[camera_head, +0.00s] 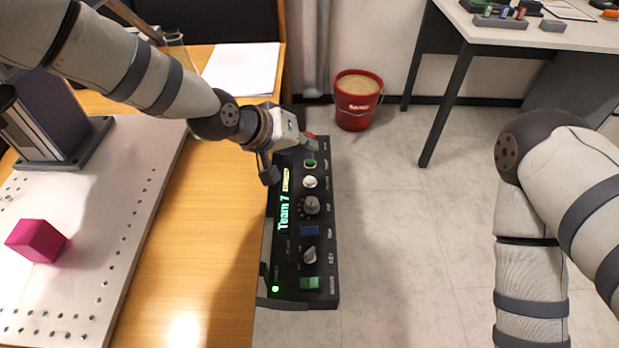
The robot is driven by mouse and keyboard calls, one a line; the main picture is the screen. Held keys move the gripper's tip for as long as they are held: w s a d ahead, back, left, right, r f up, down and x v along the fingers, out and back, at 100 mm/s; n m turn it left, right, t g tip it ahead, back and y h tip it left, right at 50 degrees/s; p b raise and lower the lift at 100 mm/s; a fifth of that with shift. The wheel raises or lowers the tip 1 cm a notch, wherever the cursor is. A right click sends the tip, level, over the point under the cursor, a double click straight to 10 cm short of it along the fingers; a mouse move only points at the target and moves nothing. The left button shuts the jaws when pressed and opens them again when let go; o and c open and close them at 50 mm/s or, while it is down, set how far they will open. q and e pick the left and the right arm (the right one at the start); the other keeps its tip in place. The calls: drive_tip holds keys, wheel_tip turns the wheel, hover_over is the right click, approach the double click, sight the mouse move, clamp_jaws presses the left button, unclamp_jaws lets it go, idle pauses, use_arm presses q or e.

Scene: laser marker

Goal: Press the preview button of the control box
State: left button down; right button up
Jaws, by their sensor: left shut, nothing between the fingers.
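The black control box (322,265) is fixed along the right edge of the wooden desk. Its panel carries a green-lit text display (284,212), a green button (310,163), a white button (310,182), a black knob (311,206), a blue button (310,231), a key switch (310,255) and a larger green button (309,283). The labels are too small to tell which one is preview. My left gripper (290,162) is shut and empty over the far end of the box, partly covering it near a red control (309,136). My right gripper is out of view.
A white perforated plate (130,230) with a magenta cube (36,241) lies on the desk (215,250) at left. Papers (242,69) lie behind. A red bucket (357,112) stands on the floor. A white table (560,35) stands at back right. Floor right of the box is clear.

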sight(307, 178)
use_arm(q)
drive_tip(key=shift+f+b, duration=0.65)
drive_tip(key=shift+f, duration=1.95)
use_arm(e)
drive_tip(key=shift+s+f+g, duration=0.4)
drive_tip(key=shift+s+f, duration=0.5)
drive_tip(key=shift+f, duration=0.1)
use_arm(q)
drive_tip(key=shift+f, duration=0.1)
drive_tip(key=shift+f, duration=0.3)
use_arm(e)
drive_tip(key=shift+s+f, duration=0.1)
